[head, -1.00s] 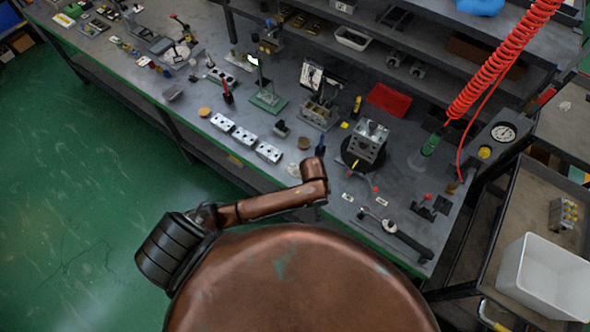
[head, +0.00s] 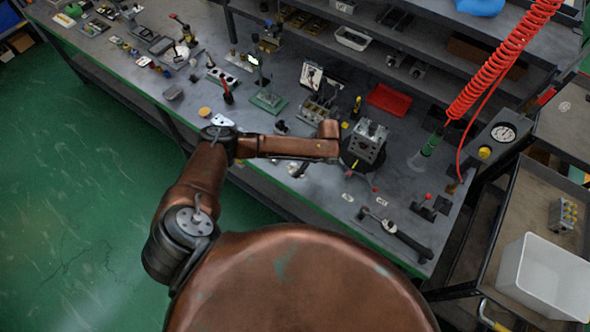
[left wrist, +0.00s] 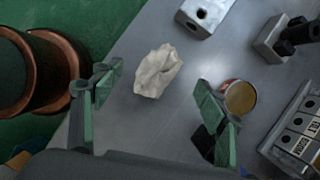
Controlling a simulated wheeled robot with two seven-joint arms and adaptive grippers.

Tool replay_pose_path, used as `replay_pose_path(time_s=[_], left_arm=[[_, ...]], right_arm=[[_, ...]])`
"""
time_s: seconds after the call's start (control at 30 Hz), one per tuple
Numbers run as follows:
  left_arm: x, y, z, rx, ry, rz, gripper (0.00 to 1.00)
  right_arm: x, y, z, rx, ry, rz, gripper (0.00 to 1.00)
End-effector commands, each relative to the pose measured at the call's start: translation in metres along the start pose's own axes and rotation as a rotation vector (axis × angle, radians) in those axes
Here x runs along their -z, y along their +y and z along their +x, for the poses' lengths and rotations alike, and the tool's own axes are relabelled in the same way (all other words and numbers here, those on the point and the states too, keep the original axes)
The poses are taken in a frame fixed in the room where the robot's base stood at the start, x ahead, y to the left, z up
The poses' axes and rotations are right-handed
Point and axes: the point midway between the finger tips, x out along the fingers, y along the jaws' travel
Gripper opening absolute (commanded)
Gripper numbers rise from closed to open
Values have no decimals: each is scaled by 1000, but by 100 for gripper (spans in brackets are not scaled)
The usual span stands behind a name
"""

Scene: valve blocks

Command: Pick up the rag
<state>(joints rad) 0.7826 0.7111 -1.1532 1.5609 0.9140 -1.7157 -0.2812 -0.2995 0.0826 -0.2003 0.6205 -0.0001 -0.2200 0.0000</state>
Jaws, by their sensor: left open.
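The rag, a crumpled off-white cloth, lies on the grey bench in the left wrist view (left wrist: 158,72). My left gripper (left wrist: 157,88) is open, with its green-padded fingers on either side of the rag in the picture. The rag is not gripped, and bare bench shows between it and each finger. In the head view my left arm reaches over the front of the bench and hides most of that area; the rag cannot be made out clearly there. My right gripper is not in view.
A round tin with a tan top (left wrist: 240,98) stands right beside the right-hand finger. A metal block (left wrist: 204,16) is beyond the rag, and a labelled block (left wrist: 298,130) is at the right. A red tray (head: 389,99) lies further back. The bench's front edge is close.

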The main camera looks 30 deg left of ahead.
Motion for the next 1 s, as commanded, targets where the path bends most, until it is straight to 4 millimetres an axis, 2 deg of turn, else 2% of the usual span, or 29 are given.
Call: replay_pose_path(time_s=[0.1, 0.23, 0.53, 1.0], left_arm=[[6, 2, 19, -3, -2, 0, 67], [5, 1, 33, -1, -1, -1, 67], [6, 1, 38, 0, 1, 0, 67], [5, 1, 38, 0, 1, 0, 35]], right_arm=[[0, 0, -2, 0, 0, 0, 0], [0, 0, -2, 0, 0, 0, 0], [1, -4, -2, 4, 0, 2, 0], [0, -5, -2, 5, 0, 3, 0]])
